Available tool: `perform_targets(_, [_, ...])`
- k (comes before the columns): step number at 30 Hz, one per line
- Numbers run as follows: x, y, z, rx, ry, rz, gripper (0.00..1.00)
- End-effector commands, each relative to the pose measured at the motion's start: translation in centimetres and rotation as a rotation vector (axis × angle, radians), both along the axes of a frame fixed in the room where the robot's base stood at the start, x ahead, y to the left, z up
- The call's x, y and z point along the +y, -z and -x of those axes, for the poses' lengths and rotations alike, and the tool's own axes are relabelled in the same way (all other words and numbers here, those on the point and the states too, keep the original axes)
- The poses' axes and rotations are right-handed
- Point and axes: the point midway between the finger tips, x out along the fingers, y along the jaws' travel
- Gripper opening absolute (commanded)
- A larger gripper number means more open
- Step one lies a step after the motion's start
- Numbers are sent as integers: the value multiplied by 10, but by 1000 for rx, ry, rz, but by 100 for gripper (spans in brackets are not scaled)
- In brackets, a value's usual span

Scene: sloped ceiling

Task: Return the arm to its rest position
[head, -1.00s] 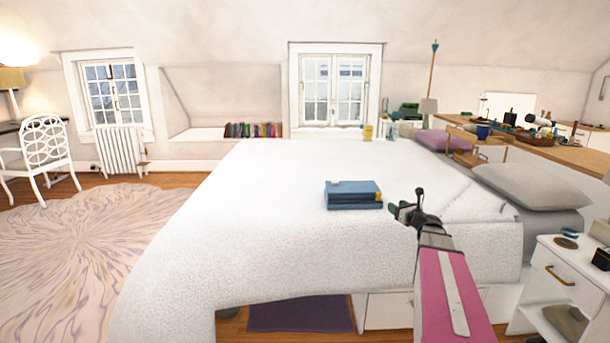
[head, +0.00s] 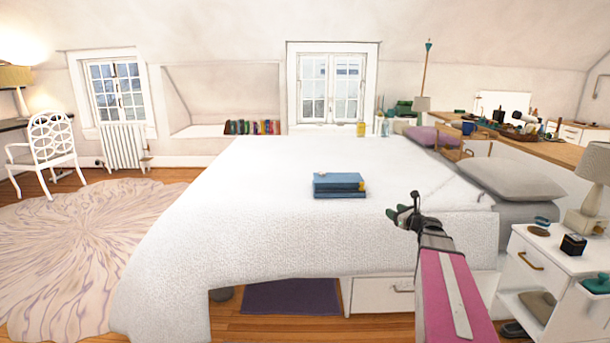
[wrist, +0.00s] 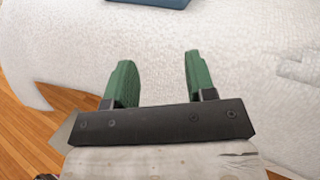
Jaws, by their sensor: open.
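My arm (head: 447,290), with a pink panel, reaches forward from the lower right of the head view. My gripper (head: 396,213) is above the right front part of the white bed. In the wrist view, my gripper (wrist: 157,78) shows two green fingers set well apart with nothing between them, and the white bedcover behind them. A stack of blue books (head: 339,186) lies on the bed, left of and beyond my gripper. The edge of a blue book also shows at the top of the wrist view (wrist: 150,3).
The bed (head: 240,200) fills the middle. A white nightstand (head: 545,262) with a lamp (head: 592,195) and small items stands close on the right. A grey pillow (head: 510,178) lies on the bed's right side. Wooden floor and a round rug (head: 80,235) lie left.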

Motion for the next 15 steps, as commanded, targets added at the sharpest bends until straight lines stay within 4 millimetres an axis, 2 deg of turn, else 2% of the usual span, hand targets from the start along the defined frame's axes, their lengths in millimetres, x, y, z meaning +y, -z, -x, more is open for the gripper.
perform_targets(8, [46, 27, 20, 4, -135, 258, 51])
perform_targets(11, [67, 41, 31, 1, -210, 385, 51])
perform_targets(15, [103, 68, 55, -10, -365, 622, 51])
